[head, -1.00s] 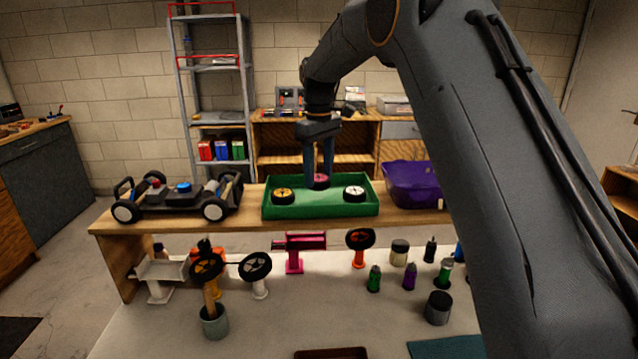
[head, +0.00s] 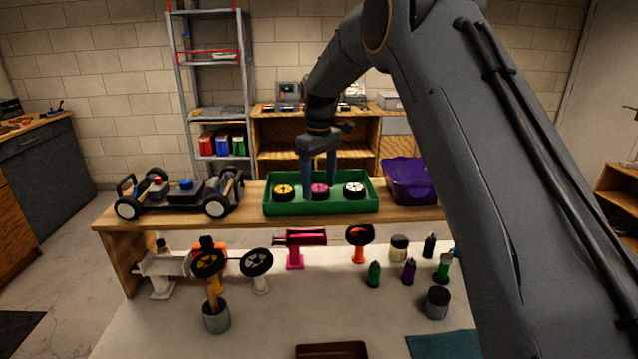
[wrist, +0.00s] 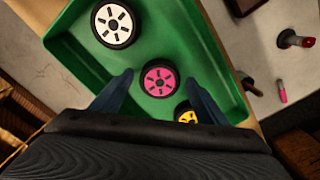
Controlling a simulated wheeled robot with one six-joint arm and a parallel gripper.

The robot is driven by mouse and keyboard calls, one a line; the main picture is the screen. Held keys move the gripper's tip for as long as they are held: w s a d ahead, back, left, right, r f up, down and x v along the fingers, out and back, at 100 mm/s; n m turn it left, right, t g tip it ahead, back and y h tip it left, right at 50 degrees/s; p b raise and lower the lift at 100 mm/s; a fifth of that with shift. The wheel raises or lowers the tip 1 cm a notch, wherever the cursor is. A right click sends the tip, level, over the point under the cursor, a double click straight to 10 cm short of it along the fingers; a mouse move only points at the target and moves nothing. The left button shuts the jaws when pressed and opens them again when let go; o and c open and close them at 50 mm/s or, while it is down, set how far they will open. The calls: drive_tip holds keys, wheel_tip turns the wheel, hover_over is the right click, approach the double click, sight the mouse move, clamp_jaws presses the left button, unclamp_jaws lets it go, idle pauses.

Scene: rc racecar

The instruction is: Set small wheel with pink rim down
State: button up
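The small wheel with the pink rim (head: 319,191) lies flat in the green tray (head: 291,209), between the yellow-rimmed wheel (head: 284,191) and the white-rimmed wheel (head: 354,190). It also shows in the wrist view (wrist: 159,78), face up on the tray floor. My gripper (head: 320,182) is above and just behind it. In the wrist view my gripper's fingers (wrist: 158,80) are spread wide, with visible gaps on both sides of the pink-rimmed wheel. The gripper holds nothing.
The tray stands on a raised wooden shelf (head: 400,214). A purple bin (head: 409,182) is close on the right, and a car chassis (head: 180,195) is on the left. Several wheels on stands and bottles occupy the white table (head: 270,325) in front.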

sight(319, 188)
drive_tip(key=shift+r, duration=0.1)
wheel_tip(319, 188, up, 12)
drive_tip(key=b, duration=0.3)
drive_tip(key=shift+b, duration=0.4)
